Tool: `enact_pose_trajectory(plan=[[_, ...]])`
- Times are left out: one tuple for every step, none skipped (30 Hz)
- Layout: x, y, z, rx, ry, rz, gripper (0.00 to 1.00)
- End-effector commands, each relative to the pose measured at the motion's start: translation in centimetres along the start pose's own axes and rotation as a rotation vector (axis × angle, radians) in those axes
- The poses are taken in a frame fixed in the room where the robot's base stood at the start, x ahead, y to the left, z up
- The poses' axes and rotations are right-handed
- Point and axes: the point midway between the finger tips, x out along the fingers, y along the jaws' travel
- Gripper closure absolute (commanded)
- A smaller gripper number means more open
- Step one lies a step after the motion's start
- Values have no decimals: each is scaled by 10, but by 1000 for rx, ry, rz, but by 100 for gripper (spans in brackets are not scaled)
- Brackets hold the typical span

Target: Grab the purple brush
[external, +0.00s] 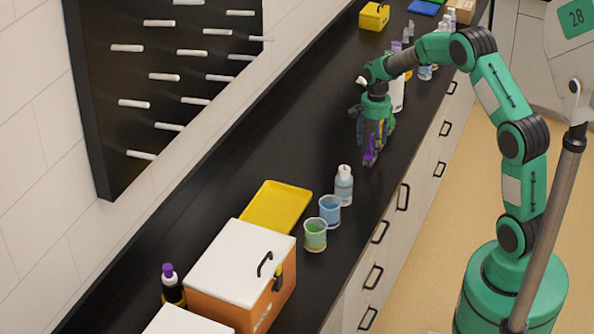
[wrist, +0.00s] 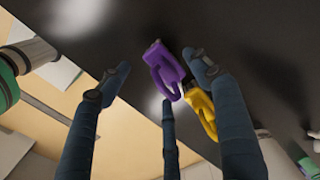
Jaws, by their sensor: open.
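The purple brush (wrist: 160,66) shows in the wrist view as a purple piece with a looped end, lying on or close to the black counter. It sits between the spread dark fingers of my gripper (wrist: 157,78), nearer the right finger; I cannot tell whether any finger touches it. In the external view my gripper (external: 373,137) points down low over the counter. The purple brush (external: 370,155) shows there at the fingertips, partly hidden by them. My gripper is open.
A yellow looped item (wrist: 200,108) lies close beside the purple brush. A white bottle (external: 344,186), a blue beaker (external: 330,210), a green beaker (external: 315,236) and a yellow tray (external: 275,206) stand nearer the camera. Bottles stand behind my gripper. The counter left of it is clear.

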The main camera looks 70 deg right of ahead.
Motion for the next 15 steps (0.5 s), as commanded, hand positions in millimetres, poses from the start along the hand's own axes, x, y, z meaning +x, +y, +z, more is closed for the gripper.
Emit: enact_pose_trajectory(plan=[[3, 0, 0, 0, 0, 1, 36], [4, 0, 0, 0, 0, 1, 36], [5, 0, 0, 0, 0, 1, 36], [6, 0, 0, 0, 0, 1, 36], [6, 0, 0, 0, 0, 0, 36], [6, 0, 0, 0, 0, 0, 36], [6, 0, 0, 0, 0, 0, 36], [6, 0, 0, 0, 0, 0, 36], [6, 0, 0, 0, 0, 0, 36], [6, 0, 0, 0, 0, 0, 36], [6, 0, 0, 0, 0, 0, 36], [6, 0, 0, 0, 0, 0, 36], [6, 0, 0, 0, 0, 0, 36], [7, 0, 0, 0, 0, 1, 36], [8, 0, 0, 0, -1, 1, 36]])
